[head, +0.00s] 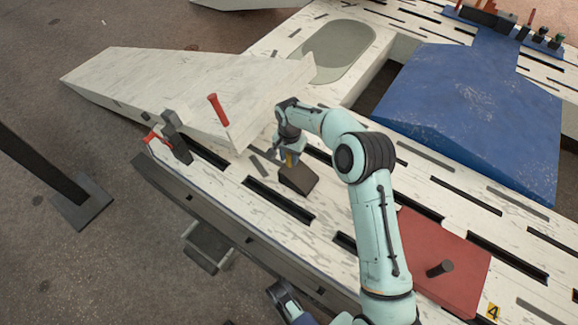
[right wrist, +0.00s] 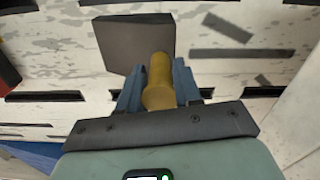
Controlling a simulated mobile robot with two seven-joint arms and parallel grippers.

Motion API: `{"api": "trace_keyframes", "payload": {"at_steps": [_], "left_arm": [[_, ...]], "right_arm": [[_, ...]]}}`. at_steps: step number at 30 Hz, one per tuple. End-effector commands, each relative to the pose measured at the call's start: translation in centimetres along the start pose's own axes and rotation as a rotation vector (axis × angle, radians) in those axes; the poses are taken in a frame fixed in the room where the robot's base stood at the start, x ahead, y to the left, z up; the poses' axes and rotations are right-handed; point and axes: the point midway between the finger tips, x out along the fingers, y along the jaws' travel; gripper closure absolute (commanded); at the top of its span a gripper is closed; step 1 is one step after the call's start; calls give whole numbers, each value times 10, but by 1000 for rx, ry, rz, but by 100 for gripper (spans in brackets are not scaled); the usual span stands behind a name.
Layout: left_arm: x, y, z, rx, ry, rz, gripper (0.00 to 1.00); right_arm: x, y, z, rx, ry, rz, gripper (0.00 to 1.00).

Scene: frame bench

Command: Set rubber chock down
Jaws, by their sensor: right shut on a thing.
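The rubber chock (head: 298,178) is a dark brown wedge block with a yellow handle (right wrist: 160,82). In the head view it is at the pale slotted bench top, left of my right forearm. My right gripper (head: 289,158) is above the chock, with its blue fingers shut on the yellow handle. In the right wrist view the chock's dark body (right wrist: 134,42) shows beyond the fingertips, over the pale surface. I cannot tell whether its underside touches the bench.
The slotted bench (head: 262,190) carries a pale ramp-like panel (head: 190,90) and red-handled clamps (head: 176,138) at left. A blue panel (head: 470,110) lies at right. A red plate (head: 445,260) with a dark peg is at front right. Bare bench lies around the chock.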

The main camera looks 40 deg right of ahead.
Motion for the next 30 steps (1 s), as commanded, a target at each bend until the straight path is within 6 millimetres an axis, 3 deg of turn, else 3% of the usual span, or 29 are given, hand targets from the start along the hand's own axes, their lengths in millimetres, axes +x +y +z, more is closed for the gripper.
{"api": "trace_keyframes", "payload": {"at_steps": [5, 12, 26, 27, 29, 30], "left_arm": [[5, -5, 6, -6, -21, -9, 57], [16, -18, 23, -19, -74, -33, 57], [18, -21, 28, -23, -89, -39, 57], [18, -22, 28, -23, -90, -39, 57], [17, -21, 28, -23, -89, -39, 57], [17, -21, 28, -23, -89, -39, 57]], "right_arm": [[15, 0, -1, 1, 2, -1, 100], [53, 0, -1, 0, 1, -1, 100], [58, -1, -1, 0, 3, -2, 100], [59, 0, 0, 0, 1, 0, 57], [59, 0, 0, 0, 1, 0, 41], [59, 0, 0, 0, 1, 0, 41]]}}
